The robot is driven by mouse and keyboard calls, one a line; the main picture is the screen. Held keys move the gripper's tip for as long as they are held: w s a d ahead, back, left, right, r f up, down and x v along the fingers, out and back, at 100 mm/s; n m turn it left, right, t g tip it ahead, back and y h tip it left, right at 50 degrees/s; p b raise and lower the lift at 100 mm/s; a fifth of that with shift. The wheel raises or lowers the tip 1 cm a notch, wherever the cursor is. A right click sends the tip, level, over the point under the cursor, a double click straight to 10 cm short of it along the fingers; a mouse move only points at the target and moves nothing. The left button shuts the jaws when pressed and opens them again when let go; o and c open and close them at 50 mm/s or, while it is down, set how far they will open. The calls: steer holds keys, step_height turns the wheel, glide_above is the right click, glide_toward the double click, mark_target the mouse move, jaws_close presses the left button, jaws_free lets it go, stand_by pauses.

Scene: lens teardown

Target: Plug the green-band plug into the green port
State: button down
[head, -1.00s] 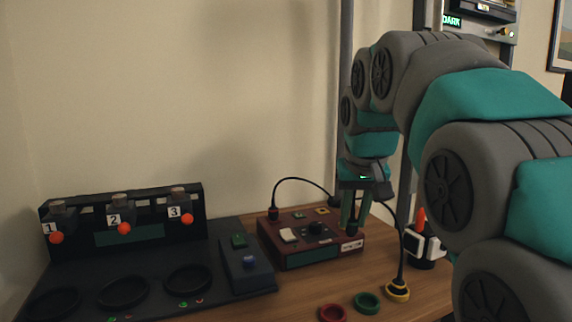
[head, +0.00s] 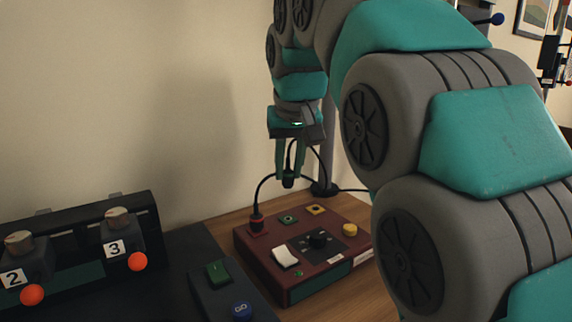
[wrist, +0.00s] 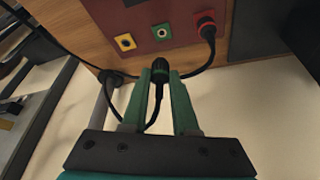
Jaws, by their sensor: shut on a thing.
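My gripper (head: 289,180) is shut on a black plug (head: 288,181) with a black cable, held in the air above the back of the dark red box (head: 300,288). The plug also shows between the green fingers in the wrist view (wrist: 160,68); no coloured band can be made out on it. The green port (head: 288,219) is on the box's top, below the plug and apart from it. It also shows in the wrist view (wrist: 161,33), looking empty.
A red-collared plug (head: 256,226) sits in the port left of the green one. A yellow port (head: 316,209) is on its right. The box also bears a white switch (head: 285,257), a black knob (head: 318,239) and a yellow button (head: 350,229). A dark numbered station (head: 85,270) stands left.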

steer(key=shift+f, duration=0.15)
steer(key=shift+f+b, duration=1.2)
steer(key=shift+f, duration=1.6)
steer(key=shift+s+f, duration=0.1)
steer(key=shift+f, duration=0.4)
stand_by(0.5)
steer(key=c, duration=0.6)
jaws_free()
steer(key=v, duration=0.7)
steer(key=shift+r+b, duration=0.3)
steer(key=shift+b, duration=0.05)
steer(key=shift+s, duration=0.15)
